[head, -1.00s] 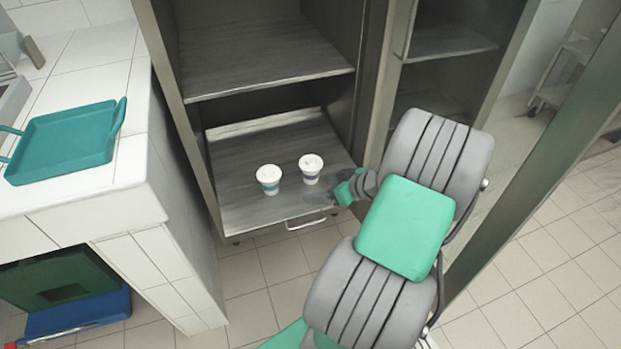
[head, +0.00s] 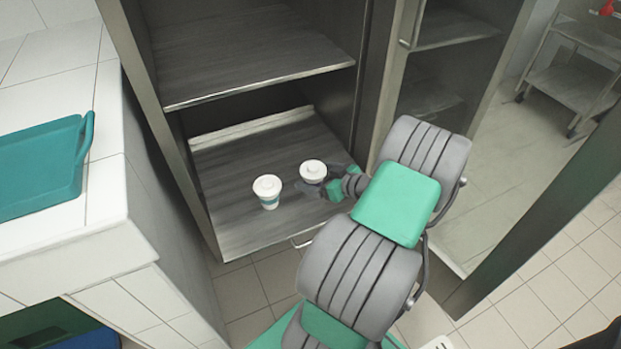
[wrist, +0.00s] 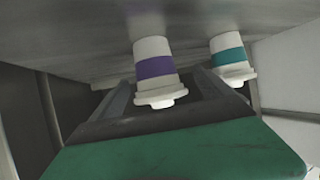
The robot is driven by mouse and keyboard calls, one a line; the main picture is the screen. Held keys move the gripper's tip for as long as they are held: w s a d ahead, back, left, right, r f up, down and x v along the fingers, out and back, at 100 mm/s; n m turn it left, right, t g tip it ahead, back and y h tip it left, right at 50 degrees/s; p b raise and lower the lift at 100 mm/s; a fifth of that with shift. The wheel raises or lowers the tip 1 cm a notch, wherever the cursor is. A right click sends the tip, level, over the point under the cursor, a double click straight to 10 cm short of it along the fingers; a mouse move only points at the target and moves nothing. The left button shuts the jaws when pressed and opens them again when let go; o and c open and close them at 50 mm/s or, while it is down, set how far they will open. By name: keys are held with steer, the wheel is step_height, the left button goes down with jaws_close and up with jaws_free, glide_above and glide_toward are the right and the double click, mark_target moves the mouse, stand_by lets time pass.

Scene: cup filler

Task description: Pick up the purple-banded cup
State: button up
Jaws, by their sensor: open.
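The purple-banded cup (wrist: 155,68) is white with a white lid. It appears upside down in the wrist view, between my two dark fingers. In the head view its lid and upper part (head: 313,169) show on the lower cabinet shelf, while my gripper (head: 312,187) hides its band. My gripper is open, low at the shelf, with its fingers around the cup. I cannot tell whether either finger touches it. A teal-banded cup (head: 268,191) stands upright just left of it, and also shows in the wrist view (wrist: 229,57), outside the right finger.
The lower shelf (head: 240,230) is bare around the cups. The upper shelf (head: 250,75) is above and behind. The cabinet's side wall and the tiled counter (head: 60,235) with a teal tray (head: 40,170) stand to the left. A cart (head: 575,80) is at the far right.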

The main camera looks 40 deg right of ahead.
steer(key=x, duration=0.2)
steer(key=b+x, duration=0.1)
steer(key=x, duration=0.1)
steer(key=shift+w+d+f, duration=0.15)
steer(key=shift+w, duration=0.15)
steer(key=c, duration=1.5)
steer(key=shift+c, duration=0.4)
